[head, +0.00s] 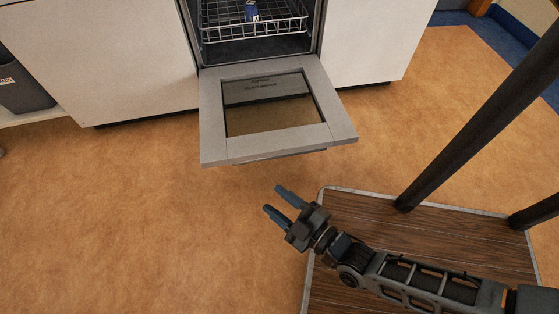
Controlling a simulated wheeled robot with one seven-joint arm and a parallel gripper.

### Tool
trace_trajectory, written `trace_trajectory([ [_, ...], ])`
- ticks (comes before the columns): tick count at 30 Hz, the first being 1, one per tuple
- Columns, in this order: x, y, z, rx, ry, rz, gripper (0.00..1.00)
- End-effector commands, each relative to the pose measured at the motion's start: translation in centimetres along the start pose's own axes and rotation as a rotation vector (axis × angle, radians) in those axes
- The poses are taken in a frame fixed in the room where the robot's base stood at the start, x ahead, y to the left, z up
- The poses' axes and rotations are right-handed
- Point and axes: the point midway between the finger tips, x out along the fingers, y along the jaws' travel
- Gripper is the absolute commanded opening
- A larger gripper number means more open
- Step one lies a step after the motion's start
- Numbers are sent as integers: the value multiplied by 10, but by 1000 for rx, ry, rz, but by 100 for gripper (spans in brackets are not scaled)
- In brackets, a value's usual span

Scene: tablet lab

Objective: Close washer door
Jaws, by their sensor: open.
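The washer door (217,128) is a grey frame around a dark see-through window. It is folded down, sticking out from the front of the washer (260,48) above the floor. The washer's opening shows a wire rack (280,25) with a small blue and white item (251,11) in it. My gripper (277,200) is open and empty. In the picture it is below the door's outer edge, apart from it, with its fingers pointing up and to the left.
White cabinets (110,60) flank the washer. A dark grey bin (24,88) stands at the far left. The brown floor (130,220) is clear in front and to the left. A blue floor strip (500,35) shows at the upper right.

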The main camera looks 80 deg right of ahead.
Motion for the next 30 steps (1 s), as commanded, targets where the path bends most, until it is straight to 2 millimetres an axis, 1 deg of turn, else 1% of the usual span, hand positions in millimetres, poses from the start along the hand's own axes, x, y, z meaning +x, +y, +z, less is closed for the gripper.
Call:
trace_trajectory([
  [1, 18, -15, 33, -73, -31, 68, 45],
  [2, 27, -20, 48, -124, -51, 105, 45],
  [3, 38, -24, 69, -194, -82, 154, 45],
  [5, 54, -28, 99, -302, -136, 224, 45],
  [6, 64, -29, 119, -374, -177, 266, 45],
  [8, 77, -29, 147, -479, -241, 321, 45],
  [9, 84, -27, 163, -545, -284, 353, 45],
  [12, 97, -19, 198, -688, -386, 410, 45],
  [13, 99, -17, 207, -722, -414, 422, 45],
  [15, 104, -11, 222, -791, -466, 442, 45],
  [18, 107, -6, 235, -852, -515, 458, 45],
  [23, 115, 3, 242, -880, -536, 464, 45],
  [30, 144, 24, 250, -878, -534, 464, 45],
])
